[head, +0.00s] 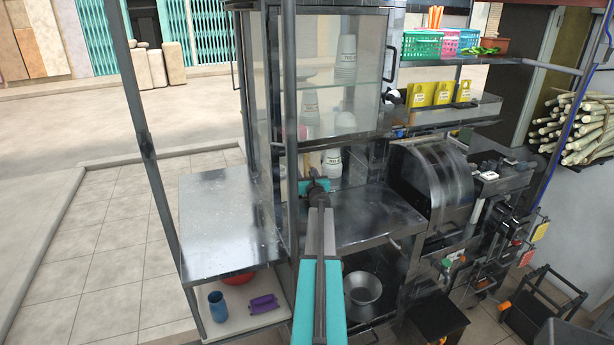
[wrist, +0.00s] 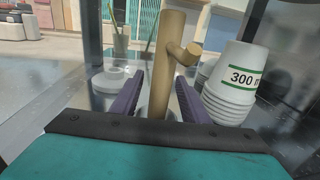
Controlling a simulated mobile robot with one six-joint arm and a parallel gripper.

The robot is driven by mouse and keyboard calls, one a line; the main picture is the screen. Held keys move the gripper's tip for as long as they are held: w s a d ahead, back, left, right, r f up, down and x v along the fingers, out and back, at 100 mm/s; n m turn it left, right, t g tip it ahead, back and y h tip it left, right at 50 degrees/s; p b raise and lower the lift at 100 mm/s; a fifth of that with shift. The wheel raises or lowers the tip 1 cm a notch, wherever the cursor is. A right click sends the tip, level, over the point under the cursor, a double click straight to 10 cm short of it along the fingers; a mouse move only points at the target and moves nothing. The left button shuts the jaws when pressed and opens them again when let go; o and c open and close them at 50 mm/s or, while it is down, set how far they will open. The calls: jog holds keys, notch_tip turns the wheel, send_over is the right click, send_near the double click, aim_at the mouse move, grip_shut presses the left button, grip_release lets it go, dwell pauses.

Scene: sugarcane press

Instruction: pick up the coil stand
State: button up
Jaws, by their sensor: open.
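My gripper (wrist: 157,82) is open, its two purple fingers pointing forward in the wrist view. A wooden post with a short side peg (wrist: 167,68) stands upright in the gap between the fingers in that view. I cannot tell whether it is fully between them or just beyond, or whether they touch it. No label names the coil stand; this post or the low white round piece (wrist: 108,79) left of it may be it. In the head view my gripper (head: 316,187) is at the open lower part of the glass cabinet; its fingertips are hard to see.
A stack of white cups (wrist: 232,84) stands close right of the post. A metal upright (head: 292,140) runs close beside my arm. The steel side table (head: 217,220) at left is clear. The glass cabinet (head: 262,85) holds more cups above.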

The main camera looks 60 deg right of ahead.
jog(key=shift+w+d, duration=0.45)
jog(key=shift+c, duration=0.3)
grip_shut()
jog(key=shift+r, duration=0.1)
